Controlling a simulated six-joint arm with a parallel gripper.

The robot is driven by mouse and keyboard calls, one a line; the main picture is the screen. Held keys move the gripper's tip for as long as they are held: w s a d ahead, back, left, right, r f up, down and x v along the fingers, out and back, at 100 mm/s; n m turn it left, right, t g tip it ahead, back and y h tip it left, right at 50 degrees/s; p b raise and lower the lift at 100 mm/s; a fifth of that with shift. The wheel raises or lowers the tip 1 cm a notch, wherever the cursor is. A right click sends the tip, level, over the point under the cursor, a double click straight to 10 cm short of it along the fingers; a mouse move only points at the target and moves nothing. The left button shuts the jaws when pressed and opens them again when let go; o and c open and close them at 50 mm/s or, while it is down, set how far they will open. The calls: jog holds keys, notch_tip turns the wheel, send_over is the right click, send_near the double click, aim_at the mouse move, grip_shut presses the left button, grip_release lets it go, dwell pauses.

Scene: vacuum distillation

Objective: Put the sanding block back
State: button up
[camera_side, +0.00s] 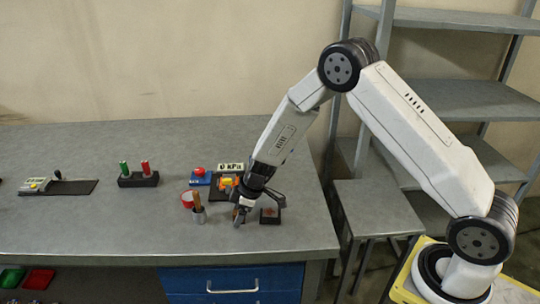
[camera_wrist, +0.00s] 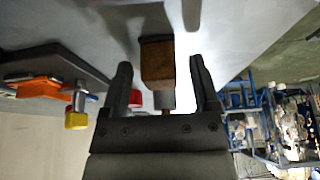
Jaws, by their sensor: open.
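The sanding block (camera_wrist: 158,66), brown with a dark face on the table side, shows between the fingers of my gripper (camera_wrist: 160,64) in the wrist view. The fingers are open, with a gap on both sides of the block. In the side view my gripper (camera_side: 239,217) is low over the table's front right part and largely hides the block. A small dark square tray (camera_side: 277,217) with a brownish patch lies just right of my gripper; I cannot tell whether it is the block's place.
The orange valve (camera_side: 227,181) and gauge (camera_side: 230,167) stand behind. The table (camera_side: 120,225) is clear at front left.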

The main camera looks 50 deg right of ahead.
jog(key=v, duration=1.2)
jog(key=shift+s+r, duration=0.1)
jog(key=shift+r, duration=0.05)
dwell(0.6)
jog(key=s+r+m+h, duration=0.2)
jog(key=s+m, duration=0.7)
jog(key=s, duration=1)
jog(key=shift+d+r+g+h, duration=0.3)
jog(key=shift+d+h, duration=0.15)
jog(key=shift+h, duration=0.15)
jog(key=shift+w, duration=0.1)
